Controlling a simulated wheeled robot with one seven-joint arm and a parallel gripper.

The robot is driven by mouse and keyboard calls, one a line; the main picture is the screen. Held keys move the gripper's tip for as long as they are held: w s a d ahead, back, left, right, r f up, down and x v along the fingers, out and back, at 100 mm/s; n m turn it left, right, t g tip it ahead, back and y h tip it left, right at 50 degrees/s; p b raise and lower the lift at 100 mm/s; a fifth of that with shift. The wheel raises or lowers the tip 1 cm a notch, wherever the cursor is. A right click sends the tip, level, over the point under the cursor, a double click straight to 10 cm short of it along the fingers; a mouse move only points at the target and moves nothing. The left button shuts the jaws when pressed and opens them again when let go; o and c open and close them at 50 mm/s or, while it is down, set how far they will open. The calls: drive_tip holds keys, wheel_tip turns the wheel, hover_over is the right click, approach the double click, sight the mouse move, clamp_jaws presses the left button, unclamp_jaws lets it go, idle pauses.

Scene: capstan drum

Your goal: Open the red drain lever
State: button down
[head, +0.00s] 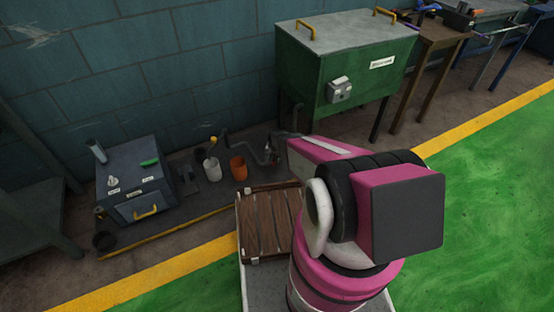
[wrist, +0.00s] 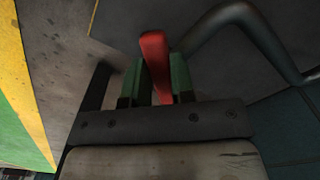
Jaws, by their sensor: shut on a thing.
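The red drain lever (wrist: 156,62) stands between the two green fingers of my gripper (wrist: 157,80) in the wrist view. The fingers are shut on it from both sides, and its upper end sticks out past them. In the head view my arm reaches toward the floor area left of the green tank (head: 340,75). My gripper and the lever cannot be made out clearly there.
A bent grey pipe (wrist: 262,40) runs close to the right of the lever in the wrist view. In the head view, a white cup (head: 211,171), an orange cup (head: 239,170) and a grey box (head: 135,186) stand left of my arm. The green floor (head: 490,200) is clear.

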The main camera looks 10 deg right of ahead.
drive_tip(key=shift+w+a+m, duration=0.4)
drive_tip(key=shift+w+m, duration=0.05)
drive_tip(key=shift+m, duration=1.05)
drive_tip(key=shift+w+a+m, duration=0.35)
drive_tip(key=shift+w+m, duration=0.15)
drive_tip(key=shift+m, duration=1)
drive_tip(key=shift+w+a+m, duration=0.4)
drive_tip(key=shift+w+m, duration=0.05)
drive_tip(key=shift+m, duration=1.05)
drive_tip(key=c, duration=1)
unclamp_jaws()
drive_tip(key=shift+o, duration=0.2)
drive_tip(key=shift+r, duration=0.15)
wheel_tip(320, 180, up, 11)
drive_tip(key=shift+f, duration=0.2)
